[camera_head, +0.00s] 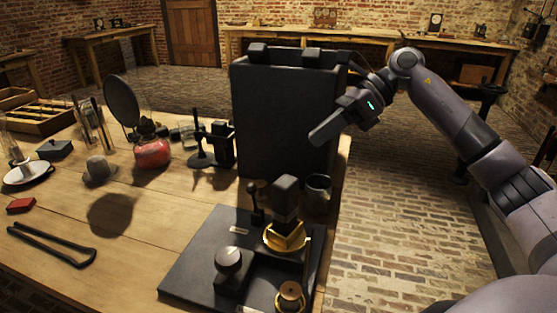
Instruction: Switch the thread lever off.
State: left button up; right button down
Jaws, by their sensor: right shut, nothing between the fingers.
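A dark flat base (195,262) lies at the front of the wooden table and carries several fittings. Near its back edge a short dark lever (257,203) with a knob stands roughly upright, close to a small pale label plate (240,230). I cannot tell for certain that it is the thread lever, nor read the plate. Beside it is a dark block on a brass piece (286,238). My right gripper (316,137) is shut and empty, in front of the tall black box's right side and above the base, apart from the lever. My left gripper is not in view.
The tall black box (285,115) stands behind the base, with a metal cup (318,192) beside it. A red-bottomed glass vessel (152,152), a dark stand (205,150) and black tongs (52,245) are to the left. Brick floor lies right of the table.

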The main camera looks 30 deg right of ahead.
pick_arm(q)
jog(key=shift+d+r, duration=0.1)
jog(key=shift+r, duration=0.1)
pick_arm(e)
send_over(254, 200)
jog(key=d, duration=0.3)
notch_tip(254, 200, down, 8)
jog(key=shift+s, duration=0.25)
jog(key=shift+f, duration=0.1)
pick_arm(q)
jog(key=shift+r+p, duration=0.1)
jog(key=shift+p, duration=0.2)
jog(key=p, duration=0.1)
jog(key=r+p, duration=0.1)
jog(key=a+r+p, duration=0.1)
jog(key=p, duration=0.1)
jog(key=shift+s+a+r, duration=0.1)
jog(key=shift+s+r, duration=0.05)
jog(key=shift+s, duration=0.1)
pick_arm(e)
jog(key=w+a+h, duration=0.1)
jog(key=w+a+g+h, duration=0.1)
jog(key=shift+w+a+m+g, duration=0.1)
jog(key=shift+w+m+g, duration=0.2)
jog(key=shift+w, duration=0.05)
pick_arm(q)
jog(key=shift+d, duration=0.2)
pick_arm(e)
jog(key=shift+s, duration=0.15)
